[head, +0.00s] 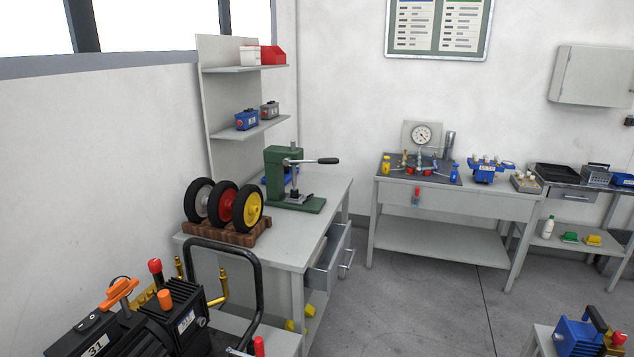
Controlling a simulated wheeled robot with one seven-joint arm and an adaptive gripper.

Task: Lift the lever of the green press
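The green press (285,178) stands upright on the left workbench (328,190), on its flat green base. Its lever (318,161) is a thin metal bar with a black grip, sticking out to the right, roughly level. A metal ram column comes down in front of the press body. My gripper is not in view, so I cannot see whether it is open or shut.
Three wheels (237,205) on a wooden block stand left of the press. An open drawer (335,252) juts from the bench front. A black machine (165,325) with a curved handle fills the near left. Floor (420,300) is clear in the middle.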

